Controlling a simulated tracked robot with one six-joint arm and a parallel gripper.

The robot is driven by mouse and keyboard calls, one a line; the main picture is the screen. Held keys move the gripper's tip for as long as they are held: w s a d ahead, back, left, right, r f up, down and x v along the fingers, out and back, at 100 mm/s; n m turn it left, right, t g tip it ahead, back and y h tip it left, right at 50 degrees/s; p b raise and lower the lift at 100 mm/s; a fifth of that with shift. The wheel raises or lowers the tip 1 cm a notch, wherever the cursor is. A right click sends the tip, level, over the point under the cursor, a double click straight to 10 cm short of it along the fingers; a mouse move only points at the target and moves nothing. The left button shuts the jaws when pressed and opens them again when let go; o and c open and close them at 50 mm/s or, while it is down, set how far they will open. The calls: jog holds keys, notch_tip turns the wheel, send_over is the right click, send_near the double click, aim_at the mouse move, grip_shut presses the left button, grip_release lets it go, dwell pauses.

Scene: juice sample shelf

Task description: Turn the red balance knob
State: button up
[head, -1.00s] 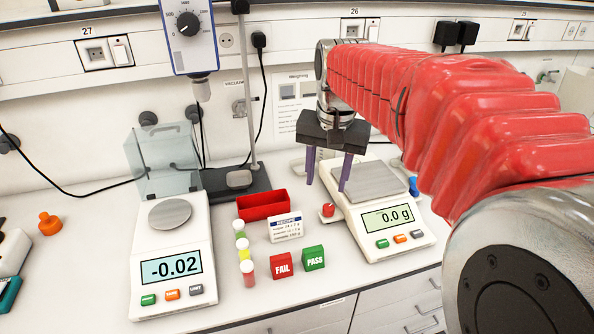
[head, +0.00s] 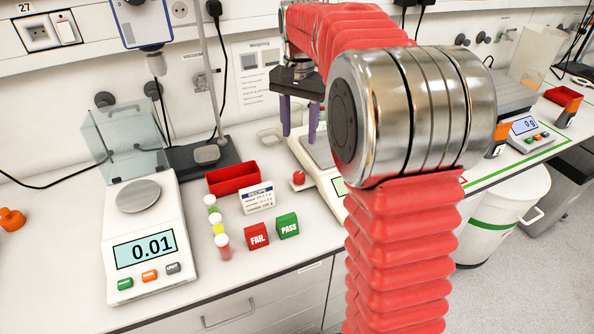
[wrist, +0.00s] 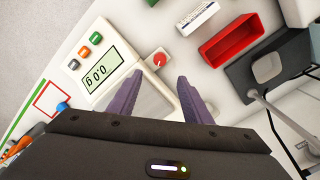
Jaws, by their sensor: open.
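The red balance knob (head: 298,177) sticks out from the left side of the right-hand balance (head: 328,190), which my arm partly covers in the head view. In the wrist view my gripper (wrist: 160,80) is open and apart from the knob.
A red tray (head: 233,180), a recipe card (head: 257,198), FAIL (head: 257,236) and PASS (head: 288,226) blocks and several small vials stand left of the knob. Another balance (head: 143,240) reads 0.01 at the left. A stand rod (head: 211,80) rises behind the tray.

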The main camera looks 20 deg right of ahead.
aim_at(299, 174)
notch_tip(299, 174, down, 14)
jog(key=shift+r, duration=0.1)
dwell(0.6)
jog(key=shift+c, duration=0.4)
jog(key=c, duration=0.9)
jog(key=shift+a, duration=0.3)
jog(key=shift+c, duration=0.4)
jog(key=shift+d, duration=0.2)
jog(key=shift+d+r+n, duration=0.1)
jog(key=shift+n, duration=0.2)
